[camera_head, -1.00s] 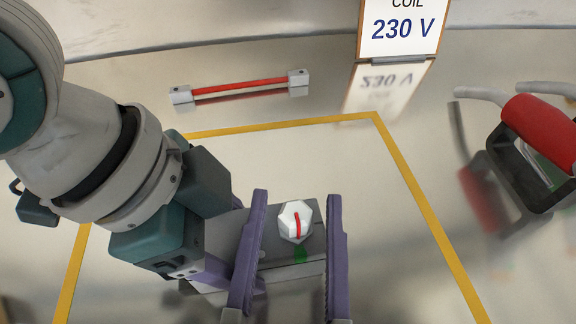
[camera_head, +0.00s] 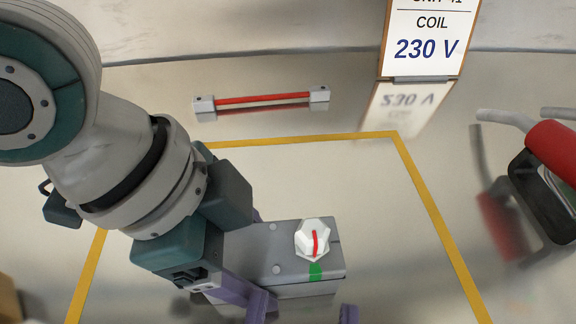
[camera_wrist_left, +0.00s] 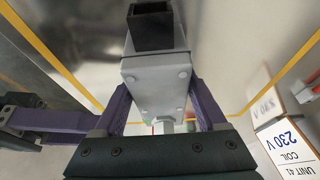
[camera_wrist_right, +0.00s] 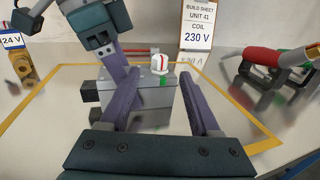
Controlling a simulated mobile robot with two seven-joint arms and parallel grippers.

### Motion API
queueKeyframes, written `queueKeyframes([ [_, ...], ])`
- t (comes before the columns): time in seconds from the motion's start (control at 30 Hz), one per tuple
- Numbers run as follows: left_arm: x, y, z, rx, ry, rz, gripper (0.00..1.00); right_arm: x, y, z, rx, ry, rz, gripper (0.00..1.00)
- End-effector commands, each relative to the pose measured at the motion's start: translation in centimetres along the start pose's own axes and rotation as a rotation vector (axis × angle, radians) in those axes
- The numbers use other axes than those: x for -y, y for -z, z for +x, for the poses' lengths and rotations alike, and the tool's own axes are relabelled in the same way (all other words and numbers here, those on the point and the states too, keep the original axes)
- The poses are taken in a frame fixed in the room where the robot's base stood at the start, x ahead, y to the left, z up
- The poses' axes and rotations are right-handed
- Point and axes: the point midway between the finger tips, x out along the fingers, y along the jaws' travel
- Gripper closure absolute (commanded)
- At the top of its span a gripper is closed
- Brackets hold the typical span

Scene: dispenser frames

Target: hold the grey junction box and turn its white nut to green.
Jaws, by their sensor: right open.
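The grey junction box (camera_head: 278,248) sits on the table inside the yellow outline. Its white nut (camera_head: 312,238) is on top near the right end, with a red stripe pointing toward the green mark (camera_head: 316,271) on the box edge; stripe and mark look in line. In the left wrist view, my left gripper (camera_wrist_left: 159,88) has its purple fingers on both sides of the box (camera_wrist_left: 155,75), apparently closed on it. My right gripper (camera_head: 303,310) is open and empty on the near side, back from the nut. The nut also shows in the right wrist view (camera_wrist_right: 160,63).
A red bar with grey ends (camera_head: 262,99) lies behind the yellow line (camera_head: 300,140). A 230 V sign (camera_head: 428,40) stands at the back. A red-handled tool (camera_head: 555,148) is at right. A brass part (camera_wrist_right: 24,66) by a 24 V tag shows at left.

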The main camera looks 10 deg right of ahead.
Motion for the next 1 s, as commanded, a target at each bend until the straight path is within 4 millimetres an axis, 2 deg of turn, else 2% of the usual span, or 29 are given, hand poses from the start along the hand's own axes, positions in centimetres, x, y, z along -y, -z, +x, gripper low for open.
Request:
queueKeyframes([
  [0.03,0.0,0.0,0.0,0.000,0.000,0.000,0.19,0.0,0.0,0.0,0.000,0.000,0.000,0.36],
  [0.2,0.0,0.0,0.0,0.000,0.000,0.000,0.00,0.0,0.0,0.0,0.000,0.000,0.000,0.36],
  [0.53,0.1,0.0,-0.6,-0.001,0.001,0.000,0.00,0.0,0.0,0.0,0.000,0.000,0.000,0.36],
  [0.67,0.1,0.0,-2.6,-0.001,0.004,0.002,0.00,0.0,0.0,0.0,0.000,0.000,0.000,0.36],
  [1.0,0.1,0.0,-9.9,0.000,0.005,0.001,0.00,0.0,0.0,0.0,0.000,0.000,0.000,0.36],
])
